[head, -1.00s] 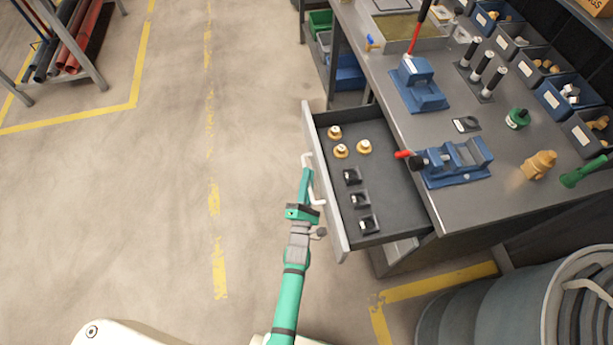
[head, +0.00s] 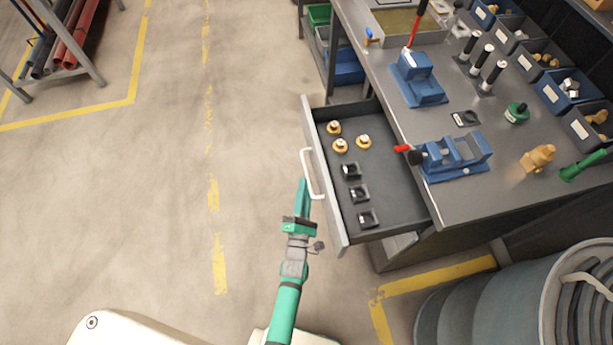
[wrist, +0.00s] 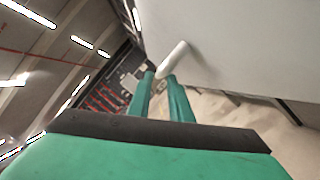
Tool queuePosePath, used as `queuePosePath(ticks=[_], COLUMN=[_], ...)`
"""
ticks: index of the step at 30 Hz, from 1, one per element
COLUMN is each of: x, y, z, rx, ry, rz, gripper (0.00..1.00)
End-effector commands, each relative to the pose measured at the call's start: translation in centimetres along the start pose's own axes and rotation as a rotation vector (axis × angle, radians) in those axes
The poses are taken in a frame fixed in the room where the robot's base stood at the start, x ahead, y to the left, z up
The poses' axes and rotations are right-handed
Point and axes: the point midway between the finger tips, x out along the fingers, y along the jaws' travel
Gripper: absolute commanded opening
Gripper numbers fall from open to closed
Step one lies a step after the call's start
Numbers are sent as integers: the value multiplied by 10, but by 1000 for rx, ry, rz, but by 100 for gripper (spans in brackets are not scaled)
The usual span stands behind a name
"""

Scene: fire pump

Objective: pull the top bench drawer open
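The top bench drawer (head: 384,205) stands pulled well out from the bench, its inside showing in the head view. Its pale front panel (head: 325,180) faces left and carries a white bar handle (head: 306,162). My green gripper (head: 302,186) is just left of the handle and appears clear of it. In the wrist view, my two fingers (wrist: 160,82) are parted, with the white handle (wrist: 174,56) just beyond their tips. The drawer holds brass fittings (head: 341,145) and black square parts (head: 359,193), several pieces in all.
The bench top (head: 480,205) carries a blue vise (head: 455,158), another blue fixture (head: 418,80) and several parts bins. A coiled grey hose drum (head: 480,300) stands at the lower right. A pipe rack (head: 75,45) is at the upper left. The floor left of the drawer is clear.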

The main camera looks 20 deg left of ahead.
Motion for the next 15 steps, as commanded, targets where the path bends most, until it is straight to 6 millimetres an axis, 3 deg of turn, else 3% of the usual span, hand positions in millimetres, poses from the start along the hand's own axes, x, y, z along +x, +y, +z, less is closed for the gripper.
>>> queuePosePath(ticks=[6,15], x=[-37,-54], y=[-1,0], z=[0,0], rx=[1,0], ry=[-1,-1], rz=[-3,-1], gripper=[18,18])
